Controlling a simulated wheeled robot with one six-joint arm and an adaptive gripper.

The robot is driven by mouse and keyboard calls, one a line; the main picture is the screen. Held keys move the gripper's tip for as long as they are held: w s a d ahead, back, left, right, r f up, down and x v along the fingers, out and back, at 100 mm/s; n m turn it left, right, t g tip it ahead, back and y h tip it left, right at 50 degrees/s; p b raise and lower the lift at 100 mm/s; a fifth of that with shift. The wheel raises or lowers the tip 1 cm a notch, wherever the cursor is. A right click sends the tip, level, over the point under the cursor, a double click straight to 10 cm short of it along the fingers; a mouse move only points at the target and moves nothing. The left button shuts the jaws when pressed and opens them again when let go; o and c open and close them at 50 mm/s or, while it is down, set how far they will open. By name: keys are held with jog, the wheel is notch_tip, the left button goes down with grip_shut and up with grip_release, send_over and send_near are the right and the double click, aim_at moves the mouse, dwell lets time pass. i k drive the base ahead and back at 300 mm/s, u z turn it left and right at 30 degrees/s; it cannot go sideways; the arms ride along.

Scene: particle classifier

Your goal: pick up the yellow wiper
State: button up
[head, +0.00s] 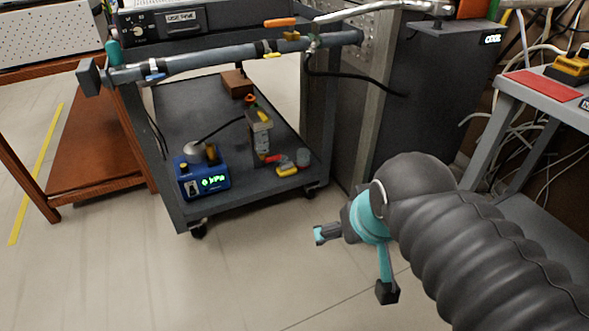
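No thing in the head view is clearly a wiper. A small yellow piece (287,169) lies near the front right of the cart's lower shelf, beside a grey cylindrical part. A yellow and black object (572,66) sits on the grey table at the right edge, partly cut off. I cannot tell if either is the wiper. My gripper (322,235) is seen small, over the floor to the right of the cart's front corner and apart from both yellow things. Nothing is visibly held, and its finger opening is too small to make out.
The dark cart (182,215) carries a blue pressure gauge box (203,181) and a small upright device (260,135). A grey pipe (210,60) crosses above it. A dark cabinet (425,110) stands behind my arm. The floor in front is clear.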

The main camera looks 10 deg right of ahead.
aim_at(286, 168)
jog(key=k, duration=0.5)
jog(key=z, duration=1.65)
jog(key=i, duration=1.1)
jog(key=u, duration=2.15)
